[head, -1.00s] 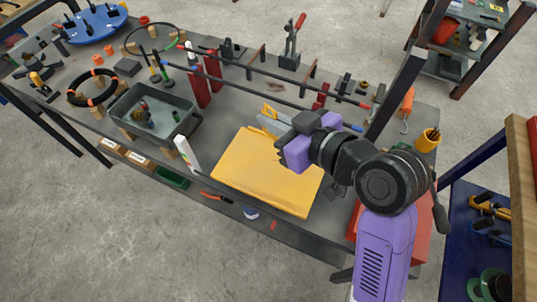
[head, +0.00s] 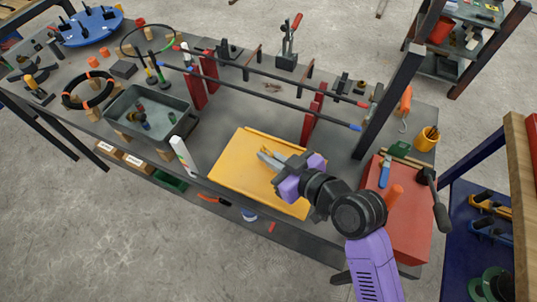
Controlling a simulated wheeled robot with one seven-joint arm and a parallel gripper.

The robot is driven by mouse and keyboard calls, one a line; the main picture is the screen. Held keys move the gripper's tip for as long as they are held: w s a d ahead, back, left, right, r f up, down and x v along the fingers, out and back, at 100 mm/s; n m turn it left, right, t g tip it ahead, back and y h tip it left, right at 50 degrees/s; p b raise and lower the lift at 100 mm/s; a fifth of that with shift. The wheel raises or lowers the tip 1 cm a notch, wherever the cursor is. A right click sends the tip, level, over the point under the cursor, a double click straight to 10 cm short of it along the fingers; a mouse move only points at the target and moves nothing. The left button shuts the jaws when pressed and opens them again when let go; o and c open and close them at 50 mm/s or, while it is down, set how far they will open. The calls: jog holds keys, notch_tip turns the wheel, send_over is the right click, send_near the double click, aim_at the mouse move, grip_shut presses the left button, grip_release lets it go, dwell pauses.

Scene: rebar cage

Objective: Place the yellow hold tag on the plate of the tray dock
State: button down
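My gripper (head: 266,160), with purple sides and grey fingers pointing left, is over the yellow board (head: 233,170) at the front of the bench. I cannot tell whether its fingers are open or shut. I cannot make out the yellow hold tag as a separate thing; yellow at the fingers would blend with the board behind. I cannot say for sure which thing is the tray dock. A grey tray (head: 187,122) with small parts in it stands on wooden blocks to the left. A white upright piece (head: 182,154) stands between tray and board.
Two long dark bars (head: 262,97) on red stands (head: 308,124) run across the bench behind my gripper. A red box (head: 410,222) with tools on top stands at the right, beside my arm. A dark post (head: 385,108) rises behind it. A yellow cup (head: 427,139) is nearby.

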jog(key=shift+f, duration=0.15)
jog(key=c, duration=1.6)
grip_release()
jog(key=shift+c, duration=0.2)
